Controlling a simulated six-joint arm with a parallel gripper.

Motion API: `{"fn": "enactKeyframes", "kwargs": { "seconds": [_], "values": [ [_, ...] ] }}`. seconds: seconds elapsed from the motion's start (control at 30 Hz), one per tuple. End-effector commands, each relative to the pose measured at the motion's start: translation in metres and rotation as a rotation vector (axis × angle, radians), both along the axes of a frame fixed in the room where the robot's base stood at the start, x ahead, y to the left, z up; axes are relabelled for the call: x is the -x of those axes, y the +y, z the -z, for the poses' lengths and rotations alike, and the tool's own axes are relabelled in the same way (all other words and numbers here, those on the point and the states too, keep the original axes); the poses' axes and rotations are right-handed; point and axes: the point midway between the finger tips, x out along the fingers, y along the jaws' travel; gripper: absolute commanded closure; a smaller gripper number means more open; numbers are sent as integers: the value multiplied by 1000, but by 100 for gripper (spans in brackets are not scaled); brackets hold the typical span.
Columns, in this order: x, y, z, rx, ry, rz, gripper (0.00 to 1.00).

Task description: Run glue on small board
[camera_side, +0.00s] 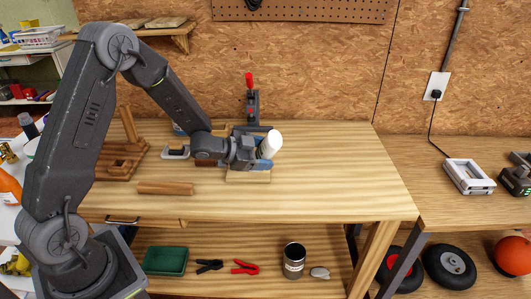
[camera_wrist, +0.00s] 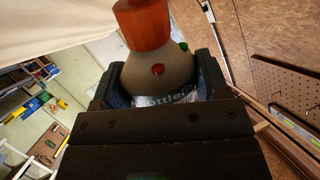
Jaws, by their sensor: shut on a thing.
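My gripper (camera_side: 258,152) is shut on a white glue bottle (camera_side: 270,144). The bottle is tilted over the workbench in the side view. In the wrist view, the bottle body (camera_wrist: 155,75) sits between the two fingers of my gripper (camera_wrist: 157,85), with part of its label showing. Its orange cap (camera_wrist: 142,25) points away from the gripper. The cap end is hidden in the side view. A small light wooden board (camera_side: 248,177) lies on the bench just below my gripper, partly hidden by it. I cannot tell whether the bottle touches the board.
A red-handled clamp (camera_side: 250,105) stands behind the gripper. A wooden assembly (camera_side: 118,162), a loose wooden piece (camera_side: 165,188) and a small grey tool (camera_side: 175,152) lie to the left. The bench's right side (camera_side: 340,170) is clear. A pegboard (camera_side: 300,10) hangs behind.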

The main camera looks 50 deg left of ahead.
Motion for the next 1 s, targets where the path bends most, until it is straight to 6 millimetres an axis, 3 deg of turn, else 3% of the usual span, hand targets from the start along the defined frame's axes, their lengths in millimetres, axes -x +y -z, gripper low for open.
{"fn": "enactKeyframes", "kwargs": {
  "seconds": [1.0],
  "values": [
    [23, 23, -1, 0, -2, 1, 56]
  ]
}}
